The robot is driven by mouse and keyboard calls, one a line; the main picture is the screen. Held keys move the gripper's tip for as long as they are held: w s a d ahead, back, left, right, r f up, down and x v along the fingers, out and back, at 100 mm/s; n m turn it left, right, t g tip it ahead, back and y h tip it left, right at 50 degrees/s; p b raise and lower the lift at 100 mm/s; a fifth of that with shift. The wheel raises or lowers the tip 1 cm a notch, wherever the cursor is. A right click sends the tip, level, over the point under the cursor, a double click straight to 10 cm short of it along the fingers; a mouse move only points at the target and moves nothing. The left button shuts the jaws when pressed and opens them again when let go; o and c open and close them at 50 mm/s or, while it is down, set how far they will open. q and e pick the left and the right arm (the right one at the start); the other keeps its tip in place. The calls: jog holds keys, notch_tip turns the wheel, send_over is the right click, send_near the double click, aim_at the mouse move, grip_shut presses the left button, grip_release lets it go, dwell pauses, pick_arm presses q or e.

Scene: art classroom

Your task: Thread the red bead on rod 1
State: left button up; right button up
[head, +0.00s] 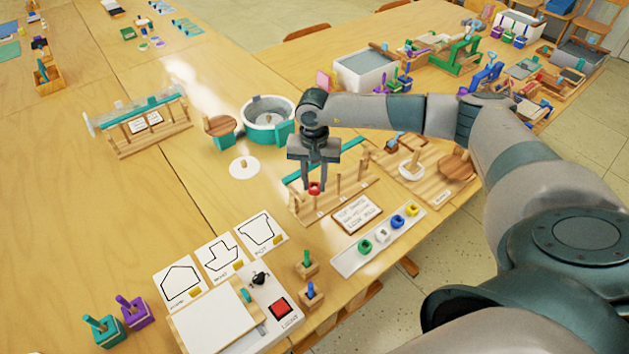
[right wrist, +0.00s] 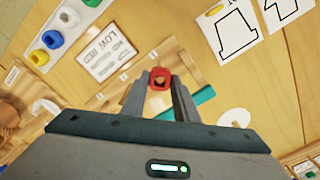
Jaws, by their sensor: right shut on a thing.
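My right gripper (head: 315,186) is shut on the red bead (head: 315,189) and points down over the left part of the wooden rod stand (head: 338,206). In the right wrist view the bead (right wrist: 160,78) sits between the two fingertips, its hole facing the camera with a wood-coloured patch showing through. I cannot tell whether the bead is around a rod or only above one. Several upright rods stand on the base, with a teal strip behind them. My left gripper is not in view.
A white bead tray (head: 346,265) in front holds green, white, blue and yellow beads. A lettered plaque (head: 357,214) lies between the tray and the stand. A teal-and-white round tub (head: 268,121) is behind. Shape cards (head: 222,257) lie at front left; the table's left side has free room.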

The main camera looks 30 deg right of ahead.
jog(key=o, duration=1.1)
jog(key=shift+r, duration=0.1)
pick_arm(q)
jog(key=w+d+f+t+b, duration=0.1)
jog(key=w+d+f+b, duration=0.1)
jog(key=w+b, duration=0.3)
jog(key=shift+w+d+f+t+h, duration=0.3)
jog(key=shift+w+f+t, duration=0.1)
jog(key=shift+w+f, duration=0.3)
pick_arm(e)
notch_tip(320, 180, up, 17)
jog(key=shift+r, duration=0.15)
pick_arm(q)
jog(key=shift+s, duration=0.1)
